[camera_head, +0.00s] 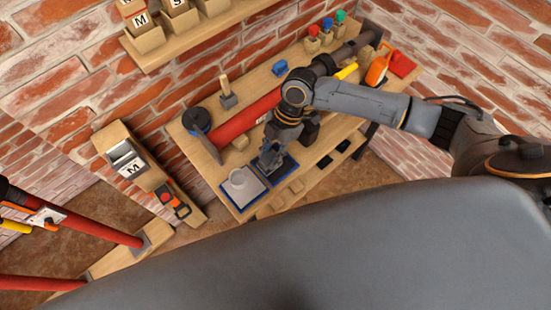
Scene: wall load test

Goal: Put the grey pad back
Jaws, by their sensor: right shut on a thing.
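My right gripper (271,160) reaches down over the right one of two blue trays (283,172) near the bench's front edge. It is shut on a grey thing, which I take for the grey pad; the fingers and wrist mostly hide it. I cannot tell whether it touches the tray. The left blue tray (231,204) holds a light grey square plate (247,197) with a pale round piece on it. My left gripper is not in view.
A long red pipe (240,122) lies along the wooden bench behind the gripper. A dark spool (196,121), a blue block (280,68), an orange tool (378,68) and red, blue and green knobs (327,24) stand around. Labelled bins hang above. My grey body covers the foreground.

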